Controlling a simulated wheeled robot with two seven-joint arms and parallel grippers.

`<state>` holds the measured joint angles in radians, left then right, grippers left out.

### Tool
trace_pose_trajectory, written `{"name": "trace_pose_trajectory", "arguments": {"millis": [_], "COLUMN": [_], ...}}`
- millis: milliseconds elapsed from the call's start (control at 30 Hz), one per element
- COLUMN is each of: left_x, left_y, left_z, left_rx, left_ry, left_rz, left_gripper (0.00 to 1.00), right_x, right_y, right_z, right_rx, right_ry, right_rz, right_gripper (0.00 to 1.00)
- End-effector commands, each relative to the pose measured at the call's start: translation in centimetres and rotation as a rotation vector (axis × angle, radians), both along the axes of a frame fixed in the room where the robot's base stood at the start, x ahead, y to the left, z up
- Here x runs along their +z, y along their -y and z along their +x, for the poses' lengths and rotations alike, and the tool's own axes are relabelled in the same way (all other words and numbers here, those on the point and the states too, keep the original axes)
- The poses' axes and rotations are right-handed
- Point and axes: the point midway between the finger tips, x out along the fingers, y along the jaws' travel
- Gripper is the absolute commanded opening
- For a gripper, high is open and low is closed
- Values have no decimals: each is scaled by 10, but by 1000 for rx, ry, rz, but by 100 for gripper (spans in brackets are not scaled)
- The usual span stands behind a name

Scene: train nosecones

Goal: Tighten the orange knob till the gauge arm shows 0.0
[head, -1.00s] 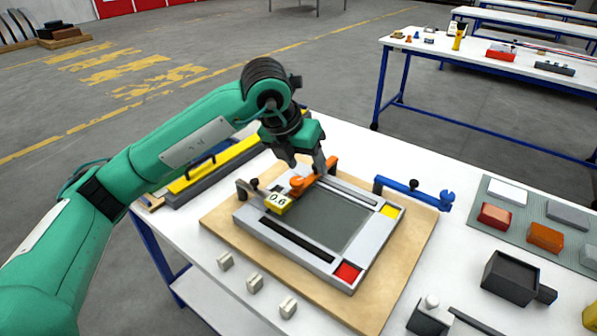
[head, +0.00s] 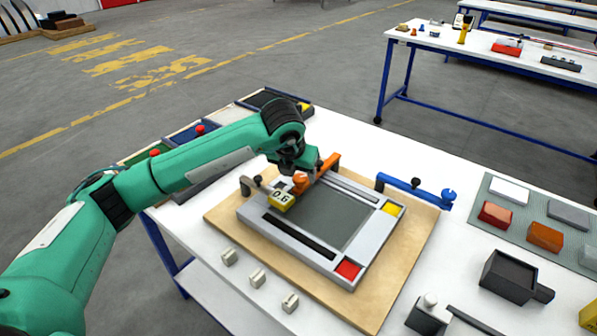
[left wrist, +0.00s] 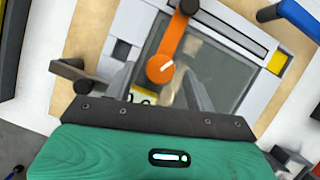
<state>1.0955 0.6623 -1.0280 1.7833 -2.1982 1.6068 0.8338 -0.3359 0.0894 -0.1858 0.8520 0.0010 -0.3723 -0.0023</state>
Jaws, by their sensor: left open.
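The orange knob (head: 300,180) sits at the end of an orange arm (head: 329,164) clamped over a grey frame (head: 357,258). In the left wrist view the knob (left wrist: 160,68) carries a white pointer mark. A yellow gauge block (head: 282,199) beside it reads 0.6 in the head view; its digits are mostly hidden in the wrist view. My left gripper (head: 308,172) is low over the knob, fingers pointing down. In the wrist view its open fingers (left wrist: 157,82) stand either side of the knob; I cannot tell whether they touch it. My right gripper is out of view.
The frame lies on a wooden board (head: 407,262). A blue clamp arm (head: 405,186) stands behind it, and a grey-black post (head: 250,184) at its left. Small white blocks (head: 257,278) sit in front. A mat with coloured blocks (head: 484,190) is at the right.

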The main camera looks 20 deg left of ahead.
Motion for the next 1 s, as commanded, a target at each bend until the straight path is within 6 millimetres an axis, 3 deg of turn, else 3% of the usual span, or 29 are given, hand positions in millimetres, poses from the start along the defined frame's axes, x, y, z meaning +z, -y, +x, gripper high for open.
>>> {"name": "trace_pose_trajectory", "arguments": {"millis": [433,667,1000], "left_x": [-11,-11,-13], "left_y": [1,1,0], "left_z": [4,4,5], "left_rx": [0,-1,-43], "left_ry": [0,0,1], "left_rz": [-1,-1,-1], "left_gripper": [55,11,11], "right_x": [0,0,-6], "right_y": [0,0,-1], "right_z": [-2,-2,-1], "right_rx": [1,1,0], "right_ry": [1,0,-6], "right_rz": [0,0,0], "right_gripper": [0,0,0]}}
